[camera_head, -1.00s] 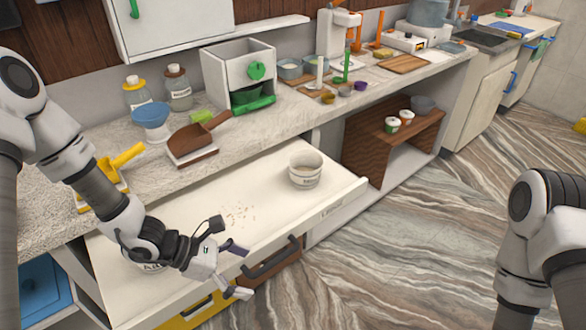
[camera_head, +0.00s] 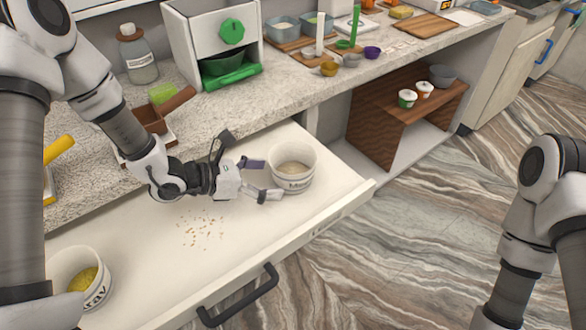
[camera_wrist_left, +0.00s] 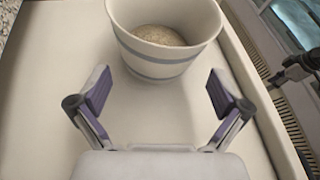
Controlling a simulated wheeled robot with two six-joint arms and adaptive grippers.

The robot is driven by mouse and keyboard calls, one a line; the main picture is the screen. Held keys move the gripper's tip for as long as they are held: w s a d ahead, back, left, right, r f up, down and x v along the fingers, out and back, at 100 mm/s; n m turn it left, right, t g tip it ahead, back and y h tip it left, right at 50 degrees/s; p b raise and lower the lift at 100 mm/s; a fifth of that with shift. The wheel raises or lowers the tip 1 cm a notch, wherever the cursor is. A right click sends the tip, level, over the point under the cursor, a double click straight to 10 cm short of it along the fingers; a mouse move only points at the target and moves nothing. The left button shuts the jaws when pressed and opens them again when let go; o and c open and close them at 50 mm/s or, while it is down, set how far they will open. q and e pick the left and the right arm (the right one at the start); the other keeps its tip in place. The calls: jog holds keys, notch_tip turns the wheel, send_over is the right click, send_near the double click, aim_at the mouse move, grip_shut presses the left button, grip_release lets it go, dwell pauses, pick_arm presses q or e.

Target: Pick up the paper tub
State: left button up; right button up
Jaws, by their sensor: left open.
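A white paper tub (camera_head: 293,180) with a grey band and beige contents stands upright in the open drawer, towards its right end. It also shows in the left wrist view (camera_wrist_left: 165,68), ahead of the fingers. My left gripper (camera_head: 262,178) is open and empty, just left of this tub, with its fingers pointing at it. In the left wrist view the fingertips (camera_wrist_left: 160,95) are spread, with the tub's lower wall just beyond them. A second white tub (camera_head: 97,302) with yellow contents stands at the drawer's left end, partly hidden by my left arm.
The open drawer (camera_head: 325,212) has a raised rim and a black handle (camera_head: 240,293). Crumbs (camera_head: 200,232) lie on its floor. The counter behind holds a brown scoop (camera_head: 165,112), a jar (camera_head: 138,58) and a white box with a green knob (camera_head: 213,40).

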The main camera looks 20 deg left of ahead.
aim_at(293, 169)
pick_arm(q)
jog(key=x, duration=0.3)
jog(key=shift+w+f, duration=0.15)
jog(key=shift+w, duration=0.05)
jog(key=shift+w+d, duration=0.15)
jog(key=shift+d, duration=0.2)
jog(key=c, duration=0.8)
